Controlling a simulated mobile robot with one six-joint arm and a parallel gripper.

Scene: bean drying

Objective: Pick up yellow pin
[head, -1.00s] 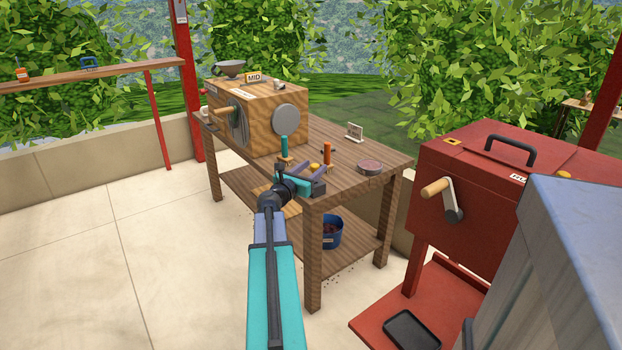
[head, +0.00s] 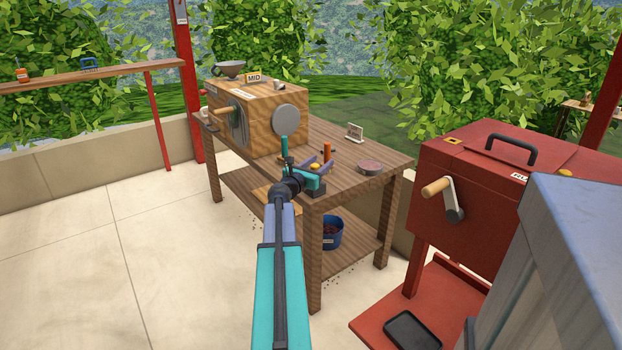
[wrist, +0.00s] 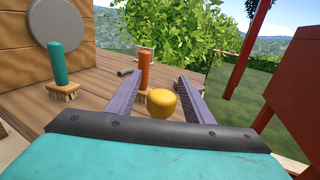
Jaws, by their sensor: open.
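The yellow pin shows in the wrist view as a rounded yellow knob (wrist: 162,103), between the fingers of my gripper (wrist: 156,85) or just beyond them. My gripper is open, with one finger on each side of the knob, and I cannot tell whether either touches it. The pin's lower part is hidden.
An orange-handled brush (wrist: 144,70) stands just behind the knob, and a teal-handled brush (wrist: 58,65) stands to the left. A wooden box machine (head: 258,112) is at the table's far left. The red machine (head: 500,185) stands right of the table.

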